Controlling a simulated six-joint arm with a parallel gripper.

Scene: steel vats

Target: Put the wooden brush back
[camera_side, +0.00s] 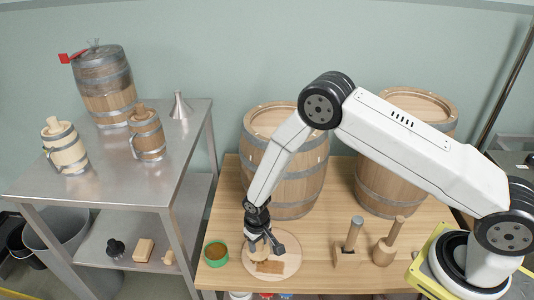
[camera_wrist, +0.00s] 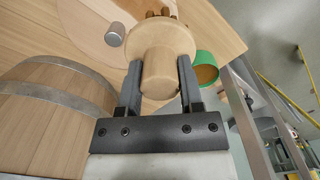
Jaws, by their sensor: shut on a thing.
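My gripper (camera_side: 262,240) points down over a round pale board (camera_side: 289,262) on the table. In the wrist view its two fingers (camera_wrist: 159,70) are shut on the thick peg-like handle of a turned wooden piece (camera_wrist: 158,38) with a wide round head. Small brown tips show beyond the head, so I take this to be the wooden brush.
A green bowl (camera_side: 216,253) stands close left of the board. Two wooden mallets (camera_side: 352,234) (camera_side: 388,243) stand to the right. Two big barrels (camera_side: 299,178) (camera_side: 388,184) stand behind. A steel table (camera_side: 105,165) at left holds small barrels and a funnel (camera_side: 180,107).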

